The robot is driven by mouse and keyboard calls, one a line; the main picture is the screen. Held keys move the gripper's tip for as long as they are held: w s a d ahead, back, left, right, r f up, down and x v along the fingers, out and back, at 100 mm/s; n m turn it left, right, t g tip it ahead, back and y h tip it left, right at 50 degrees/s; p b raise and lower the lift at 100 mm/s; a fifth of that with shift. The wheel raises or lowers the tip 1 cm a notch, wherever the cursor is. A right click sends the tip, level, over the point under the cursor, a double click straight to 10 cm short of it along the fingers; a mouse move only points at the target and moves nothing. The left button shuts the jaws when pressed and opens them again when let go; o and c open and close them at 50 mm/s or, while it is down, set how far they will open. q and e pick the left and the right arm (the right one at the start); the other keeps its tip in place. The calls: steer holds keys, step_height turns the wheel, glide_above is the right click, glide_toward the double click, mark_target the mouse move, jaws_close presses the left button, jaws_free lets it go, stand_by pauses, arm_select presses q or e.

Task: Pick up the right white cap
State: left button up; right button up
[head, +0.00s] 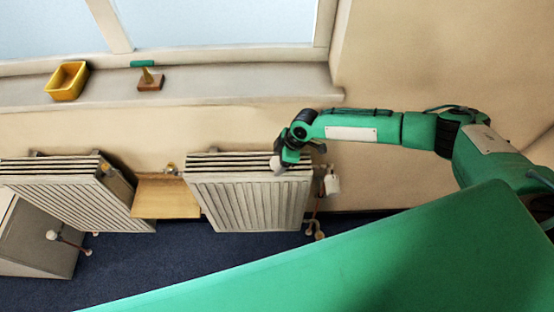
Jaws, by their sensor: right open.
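A white, roughly block-shaped piece (333,184), which looks like the right white cap, is by the valve at the right end of the right radiator (250,203). Another white cap (52,235) is on a copper pipe at the lower left. My right gripper (280,166) is open over the top right part of the right radiator, left of and slightly above the right cap and apart from it. A small pale patch shows at its fingers; I cannot tell whether it is part of the gripper. My left gripper is out of view.
A left radiator (70,190) and a wooden board (166,197) stand along the wall. The windowsill (220,88) above holds a yellow bin (67,81), a green block (142,63) and a wooden-handled tool (150,82).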

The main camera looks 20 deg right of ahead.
steer(key=shift+f, duration=0.15)
steer(key=shift+c, duration=0.2)
steer(key=c, duration=1)
